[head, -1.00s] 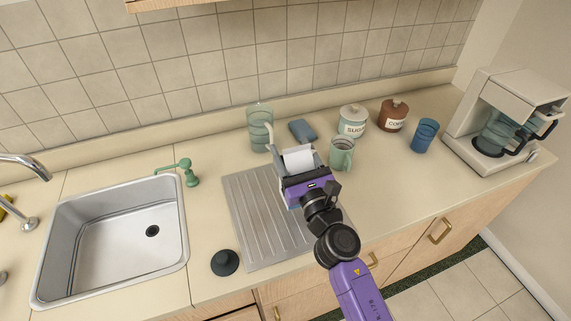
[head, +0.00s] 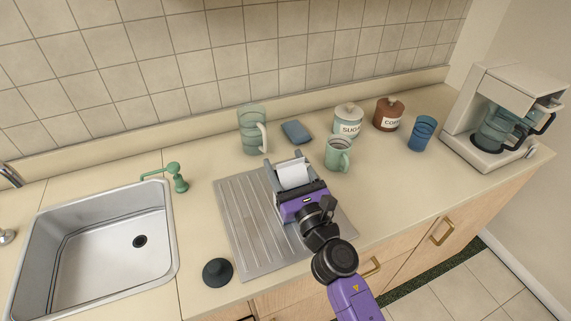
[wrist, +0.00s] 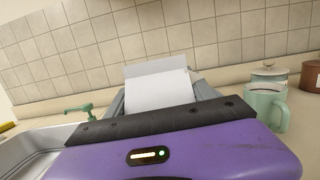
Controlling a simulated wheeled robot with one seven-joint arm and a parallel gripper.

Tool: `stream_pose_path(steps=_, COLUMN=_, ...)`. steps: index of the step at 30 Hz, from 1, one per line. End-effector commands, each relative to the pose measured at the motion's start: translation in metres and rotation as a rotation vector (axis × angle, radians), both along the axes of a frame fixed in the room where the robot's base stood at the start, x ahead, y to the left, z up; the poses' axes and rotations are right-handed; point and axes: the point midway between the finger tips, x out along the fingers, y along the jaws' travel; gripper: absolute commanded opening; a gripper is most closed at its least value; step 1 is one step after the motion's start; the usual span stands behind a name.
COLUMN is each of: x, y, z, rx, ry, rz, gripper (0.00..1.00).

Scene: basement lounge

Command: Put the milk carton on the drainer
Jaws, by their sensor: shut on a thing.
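My gripper (head: 289,175) is shut on a white carton (head: 293,174), whose plain white face shows between the two fingers. The carton also shows in the wrist view (wrist: 160,88), with a finger on each side. The ribbed metal drainer (head: 243,232) lies flat on the counter right of the sink. My gripper and the carton are over the drainer's back right part. The carton's lower part is hidden, so I cannot tell whether it touches the drainer.
A green mug (head: 338,155) stands close to the right of my gripper. A dark sink plug (head: 217,271) lies at the drainer's front left. The sink (head: 95,250) is left. The drainer's left half is bare.

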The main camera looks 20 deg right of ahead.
Motion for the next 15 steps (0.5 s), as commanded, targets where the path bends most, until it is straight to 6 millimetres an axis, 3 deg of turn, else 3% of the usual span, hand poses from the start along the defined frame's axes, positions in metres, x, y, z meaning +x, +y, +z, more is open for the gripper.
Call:
stream_pose_path(steps=2, x=0.0001, y=0.0002, z=-0.0042, rx=0.000, ry=0.000, rz=0.000, gripper=0.00)
stream_pose_path(steps=3, x=0.0001, y=0.0000, z=-0.0022, rx=0.000, ry=0.000, rz=0.000, gripper=0.71)
stream_pose_path(steps=5, x=0.0001, y=0.0000, z=-0.0021, rx=0.000, ry=0.000, rz=0.000, gripper=0.82)
stream_pose_path(steps=15, x=0.0001, y=0.0000, z=-0.0012, rx=0.000, ry=0.000, rz=0.000, gripper=0.85)
